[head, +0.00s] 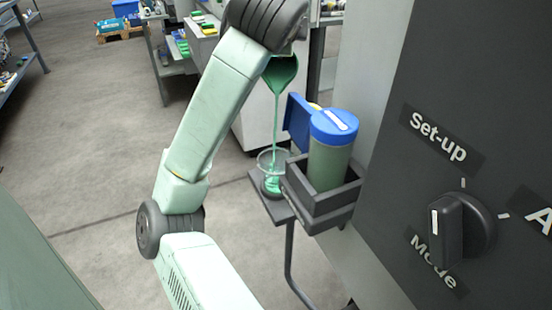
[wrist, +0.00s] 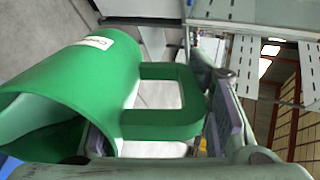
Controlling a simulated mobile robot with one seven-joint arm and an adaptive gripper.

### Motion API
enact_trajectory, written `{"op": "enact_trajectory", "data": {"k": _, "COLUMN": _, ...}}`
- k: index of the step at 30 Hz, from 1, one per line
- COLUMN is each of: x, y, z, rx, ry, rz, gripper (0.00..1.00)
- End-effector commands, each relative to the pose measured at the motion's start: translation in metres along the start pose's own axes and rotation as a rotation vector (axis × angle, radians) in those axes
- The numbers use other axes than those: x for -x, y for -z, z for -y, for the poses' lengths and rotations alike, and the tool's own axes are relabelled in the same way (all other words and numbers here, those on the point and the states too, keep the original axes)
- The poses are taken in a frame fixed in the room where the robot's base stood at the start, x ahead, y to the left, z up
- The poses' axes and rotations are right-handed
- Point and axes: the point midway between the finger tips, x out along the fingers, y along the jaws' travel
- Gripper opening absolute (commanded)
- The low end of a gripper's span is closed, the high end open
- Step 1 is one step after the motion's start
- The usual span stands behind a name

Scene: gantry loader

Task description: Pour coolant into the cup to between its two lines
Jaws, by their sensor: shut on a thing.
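The green jug (head: 282,72) is tipped mouth-down high above the cup, partly hidden behind my arm in the head view. A thin stream of green coolant (head: 276,120) falls from it into the clear cup (head: 264,163). Green coolant shows low in the cup; its two lines are too small to make out. The cup stands on a small grey shelf (head: 257,181). In the wrist view the jug (wrist: 80,85) lies tilted with its mouth at lower left. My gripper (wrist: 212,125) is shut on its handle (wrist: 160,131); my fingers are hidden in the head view.
A green container with a blue lid (head: 333,127) stands in a dark grey holder (head: 351,187) just right of the cup. A blue panel (head: 298,122) is behind it. The machine's dark panel with a mode knob (head: 461,228) fills the right side. Open floor lies left.

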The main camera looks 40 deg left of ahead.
Motion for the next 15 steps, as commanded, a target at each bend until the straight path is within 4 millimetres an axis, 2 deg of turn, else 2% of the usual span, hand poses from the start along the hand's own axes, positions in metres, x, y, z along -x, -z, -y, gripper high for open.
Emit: {"op": "enact_trajectory", "data": {"k": 15, "x": 0.0024, "y": 0.0002, "z": 0.0015, "rx": 0.000, "ry": 0.026, "rz": 0.000, "gripper": 0.01}}
